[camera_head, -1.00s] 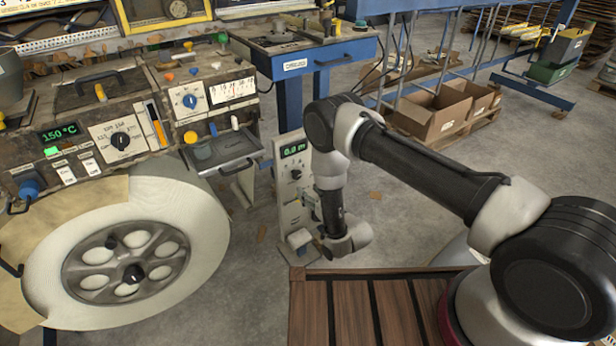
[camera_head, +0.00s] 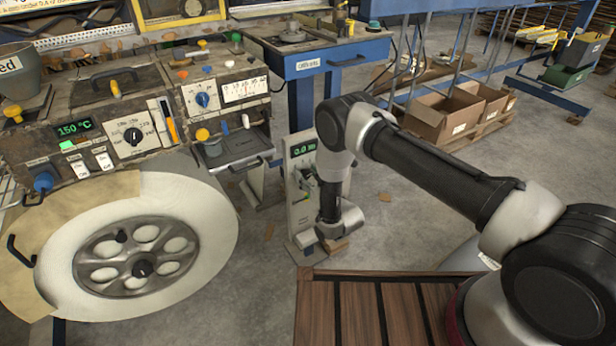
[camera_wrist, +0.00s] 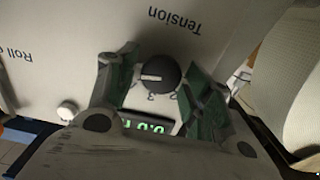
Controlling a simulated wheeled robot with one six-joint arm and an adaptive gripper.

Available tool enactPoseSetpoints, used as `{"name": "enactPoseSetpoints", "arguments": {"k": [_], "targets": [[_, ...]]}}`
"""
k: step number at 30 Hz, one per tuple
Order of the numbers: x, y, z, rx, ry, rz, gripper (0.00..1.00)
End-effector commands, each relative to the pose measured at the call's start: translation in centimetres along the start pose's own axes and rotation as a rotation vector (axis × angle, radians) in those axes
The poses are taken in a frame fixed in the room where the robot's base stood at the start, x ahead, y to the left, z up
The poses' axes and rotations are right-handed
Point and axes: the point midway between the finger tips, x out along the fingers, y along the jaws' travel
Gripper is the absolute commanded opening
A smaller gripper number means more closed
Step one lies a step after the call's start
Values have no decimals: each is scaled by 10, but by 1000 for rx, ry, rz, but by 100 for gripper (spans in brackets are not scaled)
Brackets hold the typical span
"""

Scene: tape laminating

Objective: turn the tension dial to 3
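The tension dial (camera_wrist: 158,75) is a round dark knob on a pale panel (camera_wrist: 75,45), below the printed word "Tension" in the wrist view. Its white mark points to the left of that picture, and small numbers stand around its lower side. My gripper (camera_wrist: 159,68) is open, with one green-padded finger on each side of the dial and a small gap showing on both sides. In the head view my gripper (camera_head: 308,183) is in front of the panel (camera_head: 300,215) and hides the dial.
A green display (camera_wrist: 145,127) reading 0.0 m is by the dial, partly behind my gripper. A small white knob (camera_wrist: 67,111) sits to the left. In the head view a large white roll (camera_head: 205,235) stands left of the panel, and a blue table (camera_head: 330,58) behind it.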

Motion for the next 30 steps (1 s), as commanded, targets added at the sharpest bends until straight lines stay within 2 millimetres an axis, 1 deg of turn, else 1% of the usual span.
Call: {"name": "enactPoseSetpoints", "arguments": {"k": [1, 5, 11, 17, 23, 30], "targets": [[0, 0, 0, 0, 0, 0, 36], [0, 0, 0, 0, 0, 0, 12], [0, 0, 0, -6, 0, 0, 12], [0, 0, 0, -58, 0, 0, 12], [0, -1, 0, -183, 0, 0, 12], [0, -2, 0, -402, 0, 0, 12]]}}
